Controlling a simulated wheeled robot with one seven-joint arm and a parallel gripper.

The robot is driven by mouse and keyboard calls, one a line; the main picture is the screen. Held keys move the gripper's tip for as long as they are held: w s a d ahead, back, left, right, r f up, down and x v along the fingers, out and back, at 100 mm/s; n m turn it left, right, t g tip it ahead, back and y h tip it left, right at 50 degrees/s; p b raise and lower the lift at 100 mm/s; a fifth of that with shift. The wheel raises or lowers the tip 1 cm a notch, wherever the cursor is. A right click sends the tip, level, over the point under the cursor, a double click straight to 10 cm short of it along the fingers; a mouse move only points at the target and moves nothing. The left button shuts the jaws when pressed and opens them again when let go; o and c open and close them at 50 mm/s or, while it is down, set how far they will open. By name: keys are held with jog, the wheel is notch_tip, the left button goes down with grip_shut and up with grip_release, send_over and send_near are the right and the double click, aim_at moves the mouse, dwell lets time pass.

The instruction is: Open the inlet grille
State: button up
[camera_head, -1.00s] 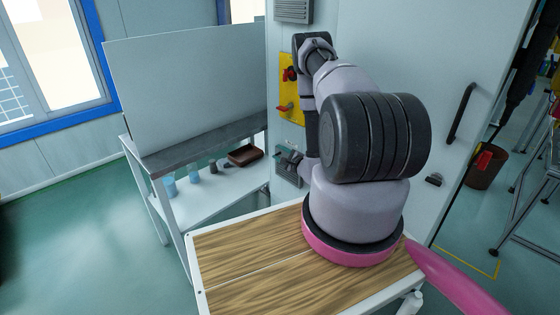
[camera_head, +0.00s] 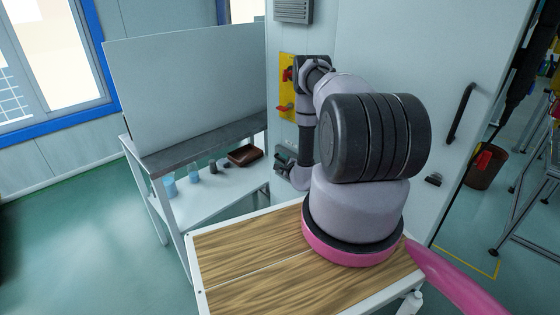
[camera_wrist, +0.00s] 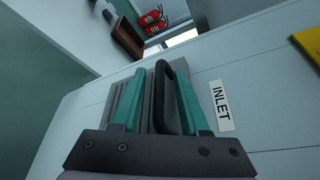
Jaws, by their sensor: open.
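The inlet grille (camera_wrist: 150,105) is a grey slatted panel on the pale cabinet wall, beside a white label reading INLET (camera_wrist: 221,105). A black bar handle (camera_wrist: 168,85) stands out from it. My gripper (camera_wrist: 158,74) has teal fingers, apart and on either side of the handle in the wrist view. I cannot tell whether either finger touches it. The grille looks flat against the wall, partly hidden by the fingers. In the head view my gripper (camera_head: 284,158) is low on the cabinet front and the grille behind it is mostly hidden.
A yellow panel with red handles (camera_head: 287,88) is above the grille. A vent (camera_head: 293,10) is higher up. To the left stands a bench (camera_head: 205,147) with a brown tray (camera_head: 244,155) and small containers on its lower shelf. A black door handle (camera_head: 461,113) is to the right.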

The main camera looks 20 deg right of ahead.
jog(key=shift+w, duration=0.2)
grip_shut()
dwell(1.4)
